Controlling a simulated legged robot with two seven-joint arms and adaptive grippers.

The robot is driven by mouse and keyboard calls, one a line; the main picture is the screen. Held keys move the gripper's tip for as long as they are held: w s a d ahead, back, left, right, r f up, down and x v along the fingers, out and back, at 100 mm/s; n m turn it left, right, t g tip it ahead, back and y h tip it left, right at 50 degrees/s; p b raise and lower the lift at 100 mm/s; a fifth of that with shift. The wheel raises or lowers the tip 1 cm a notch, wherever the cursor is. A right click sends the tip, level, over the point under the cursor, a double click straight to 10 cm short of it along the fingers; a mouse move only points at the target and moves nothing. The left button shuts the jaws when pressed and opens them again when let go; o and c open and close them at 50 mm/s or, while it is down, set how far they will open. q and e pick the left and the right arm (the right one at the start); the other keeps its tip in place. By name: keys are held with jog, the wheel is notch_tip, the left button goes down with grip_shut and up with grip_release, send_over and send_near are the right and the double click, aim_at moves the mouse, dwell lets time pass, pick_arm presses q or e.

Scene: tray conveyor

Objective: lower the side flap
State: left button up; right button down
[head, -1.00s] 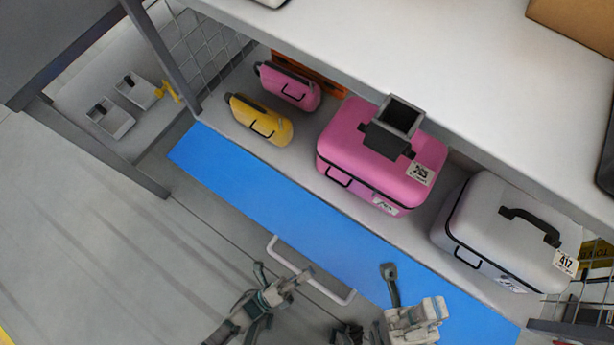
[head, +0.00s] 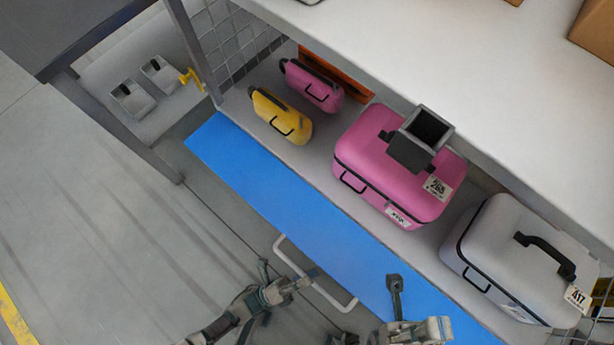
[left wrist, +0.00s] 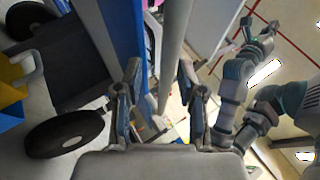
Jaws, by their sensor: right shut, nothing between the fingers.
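The side flap is a long blue panel (head: 270,185) along the front edge of the shelf; its exact tilt is hard to judge. A pale bar handle (head: 318,285) stands out from its outer side. My left gripper (head: 285,274) is at the handle's left part. In the left wrist view the open fingers (left wrist: 161,85) stand on either side of the handle bar (left wrist: 174,50), with the blue panel (left wrist: 127,35) beside it. I cannot tell whether they touch the bar. My right gripper (head: 394,283) is shut and empty, over the flap's right part, apart from the handle.
On the shelf behind the flap stand a yellow bag (head: 282,117), a pink bag (head: 313,86), a large pink case (head: 385,170) and a grey case (head: 520,250). A grey post (head: 192,50) rises at the flap's left end. The floor in front (head: 110,250) is clear.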

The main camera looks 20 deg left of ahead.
pick_arm(q)
notch_tip(320, 180, up, 10)
jog(key=shift+f, duration=0.1)
dwell(0.4)
dwell(0.4)
